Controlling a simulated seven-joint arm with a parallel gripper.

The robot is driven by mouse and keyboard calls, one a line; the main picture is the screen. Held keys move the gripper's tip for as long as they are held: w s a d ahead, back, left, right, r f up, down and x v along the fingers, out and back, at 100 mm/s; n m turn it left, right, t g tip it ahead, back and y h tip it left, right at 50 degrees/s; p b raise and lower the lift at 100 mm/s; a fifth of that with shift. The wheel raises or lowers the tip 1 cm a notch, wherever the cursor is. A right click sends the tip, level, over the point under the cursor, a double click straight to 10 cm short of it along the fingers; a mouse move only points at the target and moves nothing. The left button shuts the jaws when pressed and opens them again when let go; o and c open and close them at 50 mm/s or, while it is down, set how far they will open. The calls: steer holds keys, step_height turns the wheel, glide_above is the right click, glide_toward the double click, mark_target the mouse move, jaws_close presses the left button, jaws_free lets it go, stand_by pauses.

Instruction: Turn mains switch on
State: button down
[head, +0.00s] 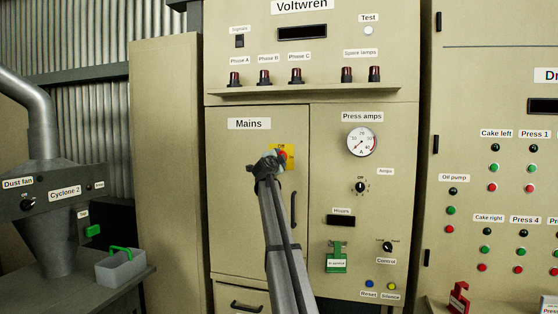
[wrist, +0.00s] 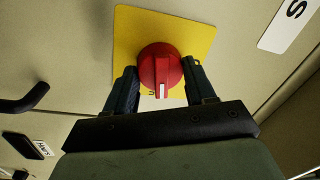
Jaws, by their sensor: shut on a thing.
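The mains switch is a red rotary knob (wrist: 160,68) on a yellow plate (wrist: 205,32), with a white mark on its rim. In the head view, the yellow plate (head: 289,152) shows on the cabinet door under the "Mains" label (head: 249,124), and my arm covers much of the knob. My gripper (wrist: 160,88) is at the knob, one finger on each side, shut on it. In the wrist view the white mark points down toward my palm.
A black door handle (head: 293,209) is just right of my arm. A shelf (head: 300,93) with several lamps sits above. The "Press amps" meter (head: 361,142) and a green tag (head: 337,262) are on the right-hand panel. A grey bin (head: 120,267) stands at the left.

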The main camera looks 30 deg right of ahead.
steer(key=shift+m, duration=1.2)
steer(key=shift+c, duration=1.9)
jaws_free()
steer(key=shift+a, duration=0.1)
steer(key=v, duration=1.3)
steer(key=shift+s+a, duration=0.2)
steer(key=shift+a, duration=0.1)
